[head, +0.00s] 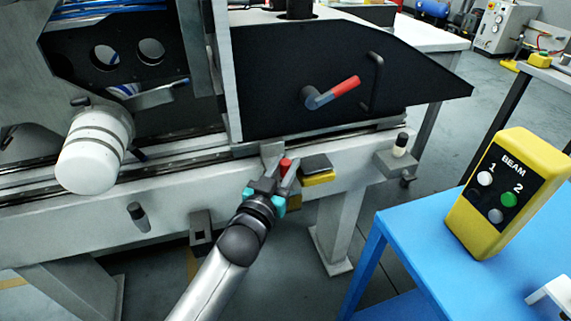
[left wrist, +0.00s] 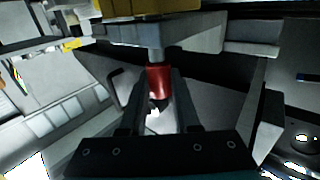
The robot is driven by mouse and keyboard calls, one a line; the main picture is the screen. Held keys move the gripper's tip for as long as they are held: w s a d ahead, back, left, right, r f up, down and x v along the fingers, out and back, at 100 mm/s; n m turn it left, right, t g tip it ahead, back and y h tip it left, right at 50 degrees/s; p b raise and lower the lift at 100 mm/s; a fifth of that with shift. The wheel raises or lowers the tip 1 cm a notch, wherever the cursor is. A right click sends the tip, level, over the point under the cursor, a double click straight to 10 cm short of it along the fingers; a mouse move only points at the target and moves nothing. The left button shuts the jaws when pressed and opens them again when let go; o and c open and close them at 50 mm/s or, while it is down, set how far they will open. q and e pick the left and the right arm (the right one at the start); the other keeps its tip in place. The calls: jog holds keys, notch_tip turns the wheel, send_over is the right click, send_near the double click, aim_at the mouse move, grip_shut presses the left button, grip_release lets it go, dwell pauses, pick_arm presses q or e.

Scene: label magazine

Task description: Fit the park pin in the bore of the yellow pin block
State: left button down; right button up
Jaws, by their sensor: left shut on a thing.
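My left gripper (head: 280,168) is at the front of the machine's pale beam, shut on a pin with a red head (head: 286,163), which I take for the park pin. In the left wrist view the red head (left wrist: 159,80) sits between the two dark fingers of my left gripper (left wrist: 159,92). The yellow pin block (head: 319,180), with a dark top, is just right of the gripper in the head view. Its yellow (left wrist: 150,7) shows at the top of the left wrist view, beyond a grey part near the pin. The bore and the pin's tip are hidden. My right gripper is out of view.
A black side plate (head: 420,85) with a red-tipped lever (head: 335,92) rises behind the gripper. A bracket with a black-and-white knob (head: 401,145) is to the right. A blue table (head: 400,240) with a yellow BEAM control box (head: 507,190) stands at front right.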

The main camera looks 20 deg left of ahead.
pick_arm(q)
jog(key=c, duration=0.6)
grip_release()
jog(key=shift+o, duration=0.2)
jog(key=shift+s, duration=0.15)
jog(key=s+a+p, duration=0.1)
jog(key=s+p, duration=0.2)
jog(key=s, duration=1.2)
jog(key=shift+a+p, duration=0.2)
jog(key=shift+p, duration=0.1)
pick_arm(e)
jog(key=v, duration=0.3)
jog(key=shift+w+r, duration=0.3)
